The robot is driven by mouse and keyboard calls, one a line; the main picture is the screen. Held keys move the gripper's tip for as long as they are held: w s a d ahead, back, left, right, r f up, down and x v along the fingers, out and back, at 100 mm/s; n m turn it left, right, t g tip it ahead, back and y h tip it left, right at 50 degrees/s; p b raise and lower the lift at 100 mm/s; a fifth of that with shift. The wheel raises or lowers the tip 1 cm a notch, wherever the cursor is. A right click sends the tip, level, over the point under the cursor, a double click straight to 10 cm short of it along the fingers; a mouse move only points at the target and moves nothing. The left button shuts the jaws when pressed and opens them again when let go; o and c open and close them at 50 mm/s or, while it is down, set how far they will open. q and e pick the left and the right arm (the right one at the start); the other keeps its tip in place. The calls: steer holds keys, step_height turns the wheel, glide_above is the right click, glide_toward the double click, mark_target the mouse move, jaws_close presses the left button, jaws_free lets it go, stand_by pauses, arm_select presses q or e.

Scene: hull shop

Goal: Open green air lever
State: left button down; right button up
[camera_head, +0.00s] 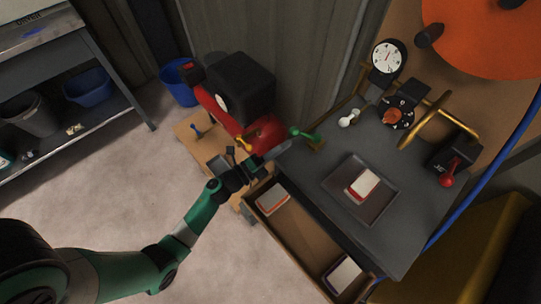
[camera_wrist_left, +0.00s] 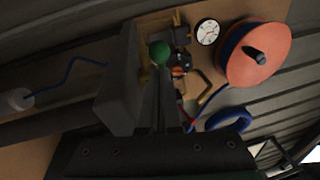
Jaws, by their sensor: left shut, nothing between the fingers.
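The green air lever (camera_head: 305,135) sticks out at the back left corner of the grey workbench, beside a brass fitting. Its round green knob (camera_wrist_left: 160,52) shows in the left wrist view just beyond my fingertips. My left gripper (camera_head: 284,148) reaches in from the lower left with its fingers pointed at the lever; in the left wrist view its fingers (camera_wrist_left: 160,80) are shut and empty. The knob is close to the tips, but I cannot tell whether they touch. My right gripper is not in view.
A red machine with a black box (camera_head: 241,84) stands left of the bench, with a yellow lever (camera_head: 243,144) near my gripper. An open drawer (camera_head: 290,235) lies below. The benchtop holds a tray (camera_head: 377,204). A gauge (camera_head: 386,57), dial (camera_head: 396,113) and red lever (camera_head: 448,178) stand behind.

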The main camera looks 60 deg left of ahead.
arm_select(q)
steer(key=shift+w+r, duration=0.1)
steer(key=shift+w, duration=0.6)
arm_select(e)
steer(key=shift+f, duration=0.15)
arm_select(q)
steer(key=shift+w+a, duration=0.4)
steer(key=shift+a, duration=0.25)
steer(key=shift+w+a, duration=0.4)
steer(key=shift+a, duration=0.2)
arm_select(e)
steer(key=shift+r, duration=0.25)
arm_select(q)
steer(key=shift+s, duration=0.1)
